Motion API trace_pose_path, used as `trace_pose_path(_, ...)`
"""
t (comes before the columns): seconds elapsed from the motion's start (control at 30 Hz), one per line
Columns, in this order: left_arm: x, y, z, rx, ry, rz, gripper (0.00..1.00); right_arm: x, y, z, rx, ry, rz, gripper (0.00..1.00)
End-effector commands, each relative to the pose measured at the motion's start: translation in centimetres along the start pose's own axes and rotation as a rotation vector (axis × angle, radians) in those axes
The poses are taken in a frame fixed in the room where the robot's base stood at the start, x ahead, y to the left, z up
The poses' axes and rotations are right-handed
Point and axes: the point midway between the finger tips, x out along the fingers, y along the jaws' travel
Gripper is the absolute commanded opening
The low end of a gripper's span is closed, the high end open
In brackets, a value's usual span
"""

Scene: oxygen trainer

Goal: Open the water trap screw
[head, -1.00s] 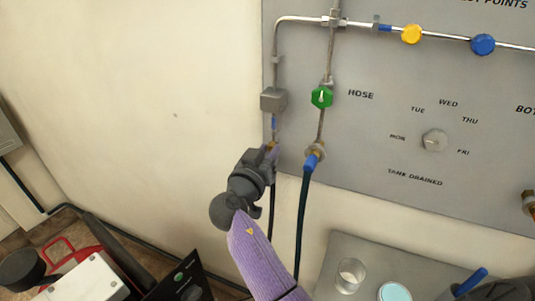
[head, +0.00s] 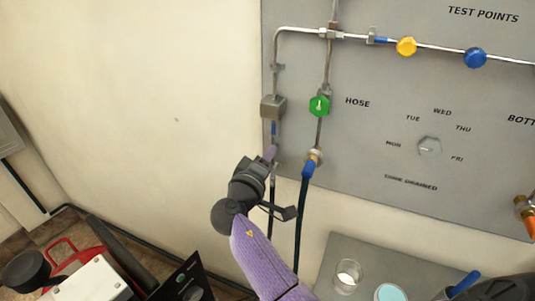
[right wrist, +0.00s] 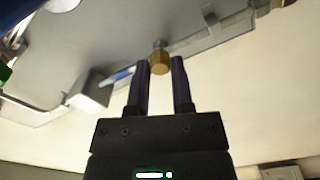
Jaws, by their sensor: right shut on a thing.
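The water trap is a grey block (head: 273,107) with a blue section (head: 274,129) below it, at the left edge of the grey panel (head: 375,150). In the right wrist view the block (right wrist: 88,92) and blue section (right wrist: 118,76) lead to a brass screw (right wrist: 160,60). My right gripper (head: 271,153) points up at the pipe's lower end. In the head view the gripper hides the screw.
A green knob (head: 319,106) and a blue-ended hose fitting (head: 312,162) with a dark hose are close on the right. A grey shelf at lower right holds a glass (head: 347,276) and a cup (head: 393,292). Bare wall (head: 140,120) lies to the left.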

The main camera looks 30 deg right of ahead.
Motion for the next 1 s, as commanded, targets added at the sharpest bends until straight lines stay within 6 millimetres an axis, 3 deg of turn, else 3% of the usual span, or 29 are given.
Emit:
trace_pose_path(0.5, -2.4, 0.1, -0.4, -0.002, 0.007, 0.002, 0.98, 0.0, 0.3, -0.2, -0.454, 0.002, 0.003, 0.0)
trace_pose_path(1.0, -3.5, -0.6, -0.6, 0.006, 0.011, -0.009, 0.98, 0.0, 0.1, -0.1, -0.68, 0.003, 0.002, 0.0)
